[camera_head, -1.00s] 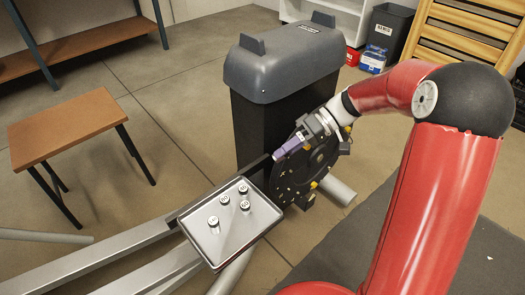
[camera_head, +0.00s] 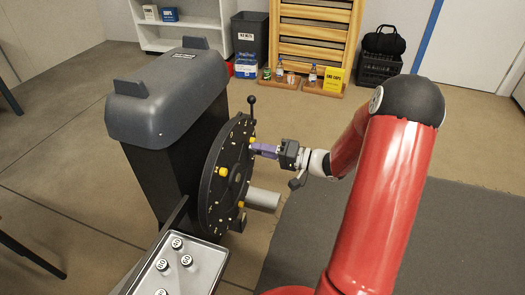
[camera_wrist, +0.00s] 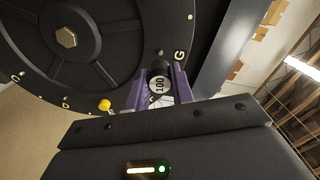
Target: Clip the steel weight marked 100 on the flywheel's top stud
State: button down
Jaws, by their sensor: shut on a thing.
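The black flywheel (camera_head: 222,190) stands upright on the side of the grey-topped machine, with yellow pieces (camera_head: 222,172) on its face. My gripper (camera_head: 256,149) has purple fingers at the upper rim of the flywheel, on its face side. In the wrist view the fingers (camera_wrist: 160,90) are shut on a steel weight marked 100 (camera_wrist: 159,85), right by the flywheel's rim (camera_wrist: 125,75) near a letter G. The weight hides what lies behind it, so I cannot tell whether it touches a stud. A yellow piece (camera_wrist: 104,105) sits on the rim to the left.
A tray (camera_head: 210,268) with several round weights stands at the lower left, below the flywheel. A black-knobbed lever (camera_head: 251,101) rises behind the flywheel's top. The machine's grey housing (camera_head: 170,95) is to the left. Dark matting and open floor lie to the right.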

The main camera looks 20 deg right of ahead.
jog(key=shift+p+x, duration=0.45)
jog(key=shift+x, duration=1.75)
jog(key=shift+b, duration=0.45)
jog(key=shift+w+a+b, duration=0.3)
jog(key=shift+a+b, duration=0.1)
jog(key=shift+a, duration=0.05)
dwell(0.4)
jog(key=c, duration=1.1)
grip_release()
jog(key=shift+s+d, duration=0.1)
